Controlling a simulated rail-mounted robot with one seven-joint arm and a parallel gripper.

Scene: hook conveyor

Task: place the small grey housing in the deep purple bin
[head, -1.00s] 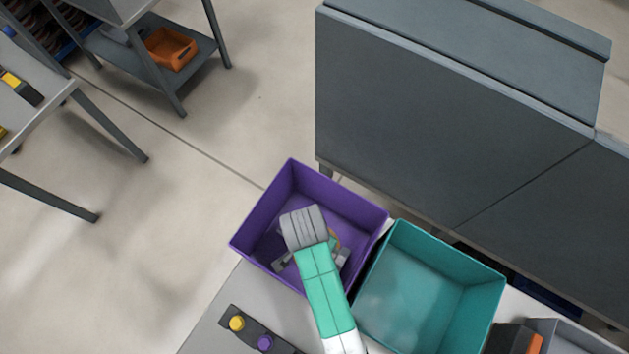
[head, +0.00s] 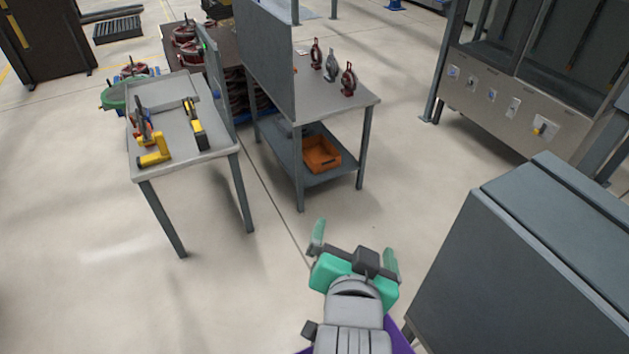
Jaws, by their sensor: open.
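My gripper (head: 354,246) is at the lower middle of the head view, with its two green fingers spread wide apart and nothing between them. It is raised above the deep purple bin (head: 400,338), of which only small parts of the rim show at the bottom edge. My wrist and arm hide most of the bin, and its inside cannot be seen. The small grey housing is not visible in the current view.
A large grey cabinet (head: 520,270) stands close on the right. A small grey table (head: 180,130) with yellow tools is at the upper left. A workbench (head: 330,95) with an orange crate (head: 321,154) on its lower shelf stands beyond. Open floor lies between.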

